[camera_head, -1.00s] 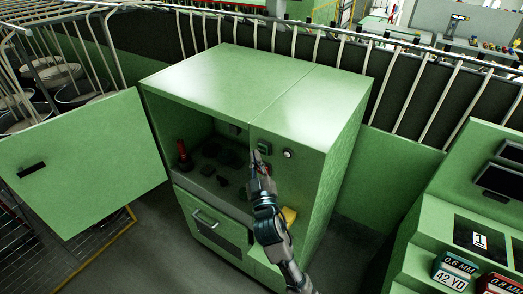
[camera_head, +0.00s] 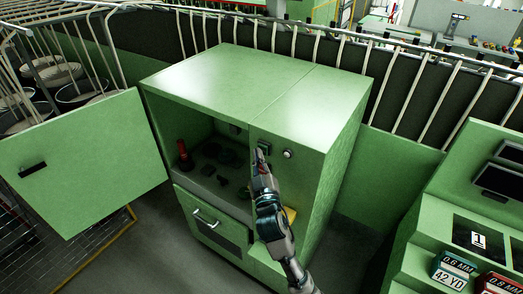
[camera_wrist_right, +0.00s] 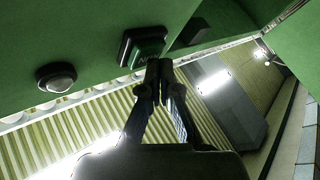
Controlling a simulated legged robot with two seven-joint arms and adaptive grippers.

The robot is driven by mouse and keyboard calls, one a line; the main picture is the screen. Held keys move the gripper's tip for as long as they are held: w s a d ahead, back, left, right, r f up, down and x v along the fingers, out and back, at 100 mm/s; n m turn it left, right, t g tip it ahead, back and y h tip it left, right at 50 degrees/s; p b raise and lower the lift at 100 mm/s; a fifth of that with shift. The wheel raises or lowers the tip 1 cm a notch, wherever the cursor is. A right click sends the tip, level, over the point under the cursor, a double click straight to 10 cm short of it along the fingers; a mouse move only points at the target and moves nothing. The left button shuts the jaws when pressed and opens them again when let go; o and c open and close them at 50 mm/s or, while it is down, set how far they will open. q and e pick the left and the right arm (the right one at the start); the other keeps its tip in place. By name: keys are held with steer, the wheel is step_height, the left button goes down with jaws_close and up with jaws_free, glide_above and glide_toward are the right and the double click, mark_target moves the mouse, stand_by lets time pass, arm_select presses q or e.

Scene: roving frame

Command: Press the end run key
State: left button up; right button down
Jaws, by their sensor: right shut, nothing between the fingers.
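A square dark-framed key with a green face (camera_wrist_right: 146,48) sits on the green cabinet's front panel. Its lettering is too small to read, so I cannot tell if it is the end run key. In the head view the same key (camera_head: 265,147) is partly hidden by my right gripper (camera_head: 260,154). My right gripper is shut and empty, its tips at the key. In the right wrist view the gripper (camera_wrist_right: 159,70) overlaps the key's lower edge; I cannot tell whether it touches. My left gripper is not in view.
A round pale button (camera_head: 288,154) is right of the key. The green cabinet (camera_head: 235,85) has its door (camera_head: 85,165) swung open left, with a red-handled lever (camera_head: 183,158) inside. A yellow object (camera_head: 291,214) is partly behind my right arm. A green console (camera_head: 440,220) stands right.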

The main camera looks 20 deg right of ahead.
steer(key=shift+w+d, duration=0.2)
stand_by(0.3)
stand_by(0.3)
steer(key=shift+s+a, duration=0.55)
steer(key=shift+a, duration=0.1)
steer(key=s+a, duration=0.1)
steer(key=a, duration=0.1)
steer(key=s+a, duration=0.2)
stand_by(0.4)
stand_by(0.6)
